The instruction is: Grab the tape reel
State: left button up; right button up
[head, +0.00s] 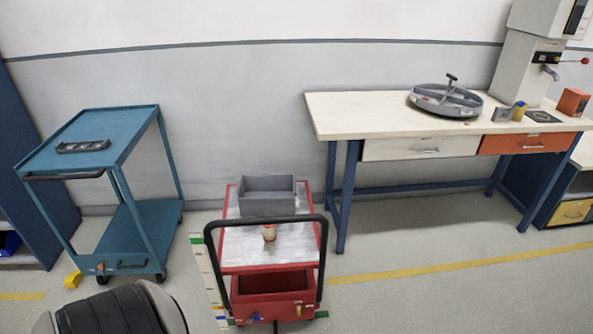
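I cannot clearly make out a tape reel. A small beige and reddish cylinder (269,232) stands on the silver top of the red cart (273,280), in front of a grey open bin (267,205). A small yellow and blue item (519,112) sits on the white-topped workbench (355,115) at the right; it is too small to identify. A round grey ring track (445,100) with a spoked middle and an upright handle lies on the same workbench. Neither of my grippers is in view.
A black handle loops across the red cart's front. A teal cart (85,140) with a dark tray (84,146) stands at the left. A grey press machine (525,65) and an orange box (573,102) are at the workbench's right. Floor between the red cart and workbench is clear.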

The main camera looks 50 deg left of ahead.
aim_at(269, 235)
jog(key=i+l+u, duration=0.3)
jog(key=i, duration=0.2)
jog(key=i+l+u, duration=0.15)
jog(key=i+u, duration=0.15)
jog(key=i, duration=0.15)
